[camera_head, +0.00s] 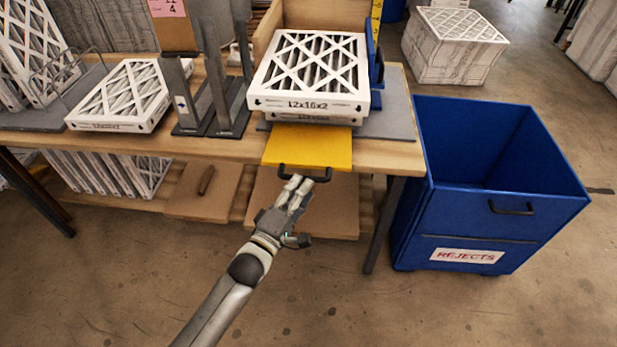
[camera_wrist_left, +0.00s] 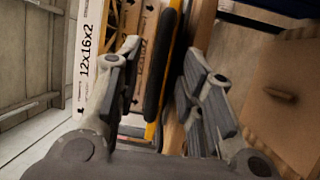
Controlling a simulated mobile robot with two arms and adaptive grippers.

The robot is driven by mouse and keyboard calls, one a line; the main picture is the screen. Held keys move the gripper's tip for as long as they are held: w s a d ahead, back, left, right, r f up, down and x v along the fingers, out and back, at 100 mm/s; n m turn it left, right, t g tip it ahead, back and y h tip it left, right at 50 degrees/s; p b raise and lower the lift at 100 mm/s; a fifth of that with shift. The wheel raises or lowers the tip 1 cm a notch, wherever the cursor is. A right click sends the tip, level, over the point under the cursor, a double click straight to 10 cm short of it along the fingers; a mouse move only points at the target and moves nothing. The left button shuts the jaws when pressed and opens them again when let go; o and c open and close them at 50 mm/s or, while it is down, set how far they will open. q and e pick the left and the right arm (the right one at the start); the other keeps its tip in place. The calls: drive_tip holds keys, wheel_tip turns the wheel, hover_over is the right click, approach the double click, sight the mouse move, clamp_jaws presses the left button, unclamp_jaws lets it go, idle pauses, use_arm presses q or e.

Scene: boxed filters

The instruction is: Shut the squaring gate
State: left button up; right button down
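The squaring gate is a yellow plate (camera_head: 308,147) in front of a stack of white filters (camera_head: 308,82) marked 12x16x2. It lies folded out, away from the stack, over the table's front edge. A black handle (camera_head: 305,177) is on its near edge. My left gripper (camera_head: 297,182) reaches up to the left part of this handle. In the left wrist view my left gripper (camera_wrist_left: 165,80) is open, with the black handle (camera_wrist_left: 158,65) and the gate's yellow edge (camera_wrist_left: 180,45) between its fingers. Gaps show beside the handle. My right gripper is not in view.
A blue rejects bin (camera_head: 465,220) stands right of the wooden table (camera_head: 400,155). Dark upright plates (camera_head: 215,85) and another filter (camera_head: 122,95) are left of the stack. A blue upright piece (camera_head: 374,55) stands at its right. Cardboard lies on the lower shelf. The floor in front is clear.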

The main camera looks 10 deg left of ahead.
sight(309, 177)
use_arm(q)
drive_tip(key=shift+x, duration=2.25)
clamp_jaws()
